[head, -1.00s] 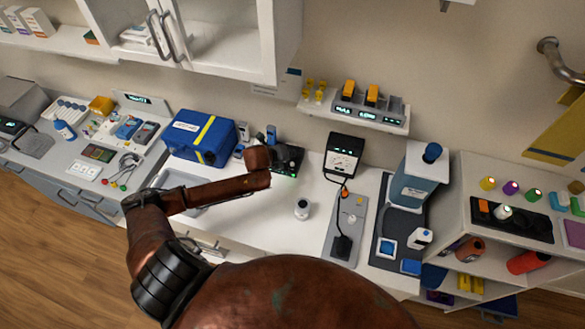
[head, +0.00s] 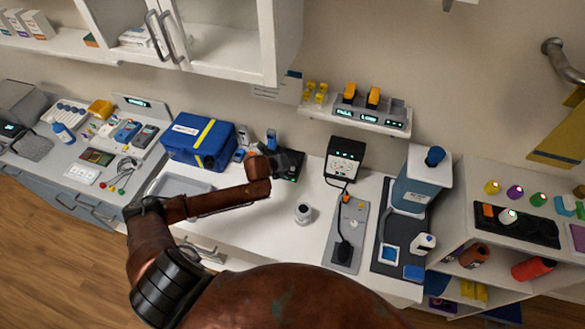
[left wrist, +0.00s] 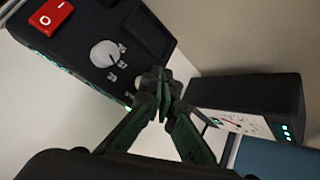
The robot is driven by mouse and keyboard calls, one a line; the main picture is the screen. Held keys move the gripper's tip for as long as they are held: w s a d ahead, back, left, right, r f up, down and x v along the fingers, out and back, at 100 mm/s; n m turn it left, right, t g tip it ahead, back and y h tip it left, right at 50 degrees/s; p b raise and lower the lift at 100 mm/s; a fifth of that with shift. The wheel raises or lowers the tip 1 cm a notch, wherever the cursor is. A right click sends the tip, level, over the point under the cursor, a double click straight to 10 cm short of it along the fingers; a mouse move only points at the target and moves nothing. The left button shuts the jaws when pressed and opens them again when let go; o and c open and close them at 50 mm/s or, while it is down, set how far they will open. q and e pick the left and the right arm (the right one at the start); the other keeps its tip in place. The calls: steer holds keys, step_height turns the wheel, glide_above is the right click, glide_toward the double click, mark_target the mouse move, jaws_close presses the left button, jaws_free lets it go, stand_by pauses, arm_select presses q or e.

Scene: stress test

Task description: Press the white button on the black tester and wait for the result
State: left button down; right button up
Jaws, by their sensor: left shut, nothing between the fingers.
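A black device (head: 291,167) with a small green light stands on the white counter, partly hidden by my left arm. In the left wrist view this black device (left wrist: 105,35) shows a red rocker switch (left wrist: 50,14) and a white round knob (left wrist: 103,54). My left gripper (left wrist: 158,82) is shut and empty, its fingertips close to the device's edge. A pale round bit shows behind the fingertips; I cannot tell whether it is the white button or whether they touch it. A second black box with a white face (head: 345,165) stands to the right. My right gripper is out of view.
A blue case (head: 190,138) with a yellow stripe stands left of the device. A small white cylinder (head: 303,213) stands on open counter in front. A grey panel (head: 345,245) with a cable lies to the right. A wall shelf (head: 350,115) hangs above.

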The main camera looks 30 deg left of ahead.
arm_select(q)
steer(key=shift+f, duration=0.2)
stand_by(0.6)
steer(key=shift+f, duration=0.2)
steer(key=shift+f, duration=0.55)
stand_by(0.9)
steer(key=shift+r, duration=0.1)
steer(key=shift+r+p, duration=0.85)
steer(key=shift+p, duration=0.15)
step_height(320, 180, up, 5)
steer(key=p, duration=0.5)
